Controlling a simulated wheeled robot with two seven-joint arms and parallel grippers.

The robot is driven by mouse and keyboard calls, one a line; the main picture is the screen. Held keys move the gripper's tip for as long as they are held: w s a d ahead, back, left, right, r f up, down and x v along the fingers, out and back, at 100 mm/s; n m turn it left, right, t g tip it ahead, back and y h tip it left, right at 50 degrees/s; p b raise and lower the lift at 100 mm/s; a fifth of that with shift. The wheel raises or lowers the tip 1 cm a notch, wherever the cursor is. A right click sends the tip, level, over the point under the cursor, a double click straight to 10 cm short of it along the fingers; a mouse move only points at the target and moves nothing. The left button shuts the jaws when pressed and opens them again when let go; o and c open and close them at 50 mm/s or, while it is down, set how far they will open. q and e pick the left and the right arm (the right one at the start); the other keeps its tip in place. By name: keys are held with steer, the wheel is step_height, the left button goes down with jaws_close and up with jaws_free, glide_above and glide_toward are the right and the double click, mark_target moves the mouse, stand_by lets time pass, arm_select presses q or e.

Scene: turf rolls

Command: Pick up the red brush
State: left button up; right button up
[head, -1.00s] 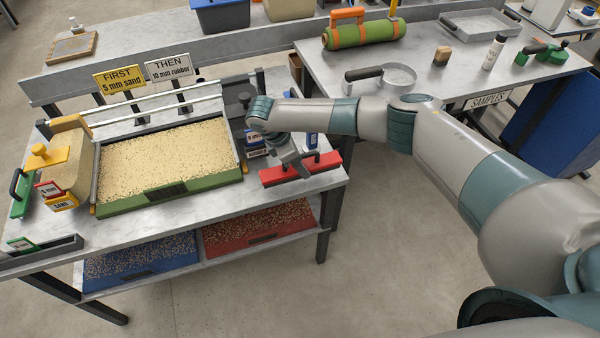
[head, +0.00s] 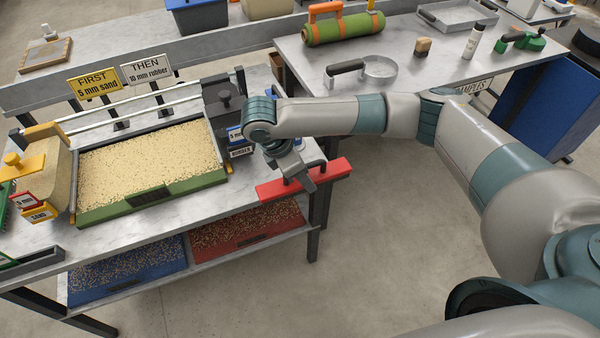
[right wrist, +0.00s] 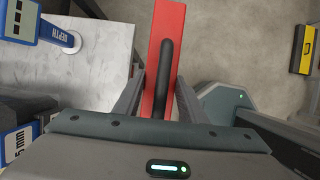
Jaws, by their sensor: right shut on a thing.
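The red brush (head: 330,176) is a long red bar with a dark handle. It is at the right front corner of the near table in the head view, partly hidden by my right gripper (head: 308,182). Its right end reaches out past the table edge. In the right wrist view the red brush (right wrist: 163,40) runs up between the two fingers, and its black handle (right wrist: 164,75) lies between them. My right gripper (right wrist: 160,100) is shut on the brush. My left gripper is not in view.
A green-framed tray of sand (head: 150,165) fills the middle of the near table (head: 215,205). Open floor lies in front.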

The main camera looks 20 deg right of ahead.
mark_target(314, 176)
steer(key=shift+s+r, duration=0.1)
stand_by(0.6)
steer(key=shift+s+d+r+m+g, duration=0.15)
steer(key=shift+s+r+m+g, duration=0.25)
steer(key=shift+m, duration=0.6)
steer(key=s+r+m+g+y+b, duration=0.1)
steer(key=s+r+m+g+y, duration=0.3)
steer(key=m, duration=1.2)
steer(key=s+r, duration=0.4)
steer(key=r, duration=0.1)
steer(key=shift+r+b, duration=0.3)
steer(key=shift+r, duration=0.05)
